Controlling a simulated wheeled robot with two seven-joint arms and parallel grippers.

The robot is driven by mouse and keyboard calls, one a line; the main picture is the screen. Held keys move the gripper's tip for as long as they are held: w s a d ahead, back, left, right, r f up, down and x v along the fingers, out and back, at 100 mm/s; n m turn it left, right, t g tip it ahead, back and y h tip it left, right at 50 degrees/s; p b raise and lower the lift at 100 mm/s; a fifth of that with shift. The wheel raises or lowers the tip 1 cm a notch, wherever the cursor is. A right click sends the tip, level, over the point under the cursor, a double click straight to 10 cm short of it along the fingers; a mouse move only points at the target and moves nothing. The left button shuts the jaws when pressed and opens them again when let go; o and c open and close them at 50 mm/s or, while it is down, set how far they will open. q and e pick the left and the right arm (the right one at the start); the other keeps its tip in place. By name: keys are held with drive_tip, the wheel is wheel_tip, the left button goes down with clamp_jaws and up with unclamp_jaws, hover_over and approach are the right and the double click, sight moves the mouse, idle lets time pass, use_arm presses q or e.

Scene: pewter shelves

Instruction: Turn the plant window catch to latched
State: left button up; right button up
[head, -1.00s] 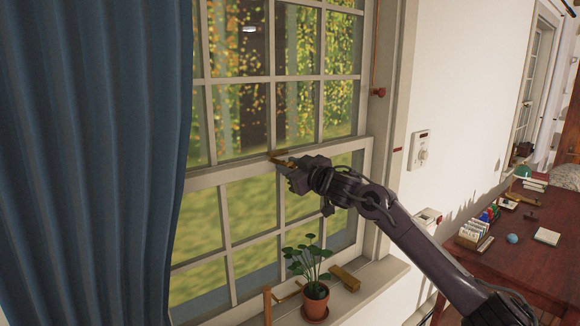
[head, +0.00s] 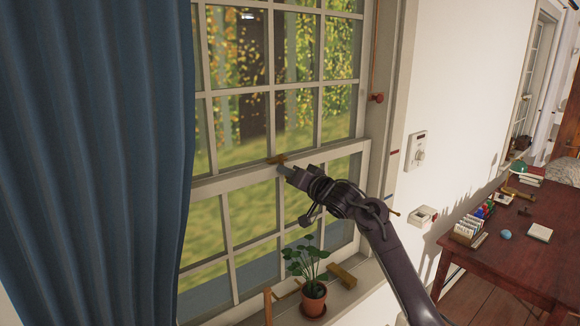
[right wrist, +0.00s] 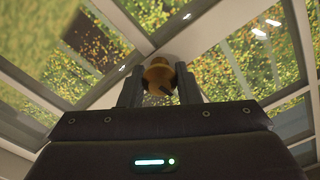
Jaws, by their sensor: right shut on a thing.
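The brass window catch (head: 277,159) sits on the meeting rail of the sash window (head: 228,181), above the potted plant (head: 313,275). My right gripper (head: 283,167) reaches up to the catch from the lower right. In the right wrist view its two fingers are shut on the brass catch (right wrist: 158,77), one on each side of it. The catch's far end and base are partly hidden there, so I cannot tell its exact angle. My left gripper is not in view.
A blue curtain (head: 95,160) hangs at the left, close to the window. The plant stands on the sill with a brass piece (head: 342,275) beside it. A wall dial (head: 417,150) and a desk (head: 530,250) with books are at the right.

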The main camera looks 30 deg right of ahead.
drive_tip(key=shift+m+p, duration=0.75)
drive_tip(key=shift+m, duration=0.25)
drive_tip(key=o, duration=1)
drive_tip(key=shift+d, duration=0.1)
drive_tip(key=shift+s+f, duration=0.1)
drive_tip(key=shift+s+f+b, duration=0.1)
drive_tip(key=shift+s+b, duration=0.2)
drive_tip(key=shift+s, duration=0.05)
drive_tip(key=s+b, duration=0.1)
drive_tip(key=s, duration=0.1)
drive_tip(key=s+b, duration=0.1)
drive_tip(key=s, duration=0.4)
drive_tip(key=shift+d+b, duration=0.3)
drive_tip(key=shift+b, duration=0.1)
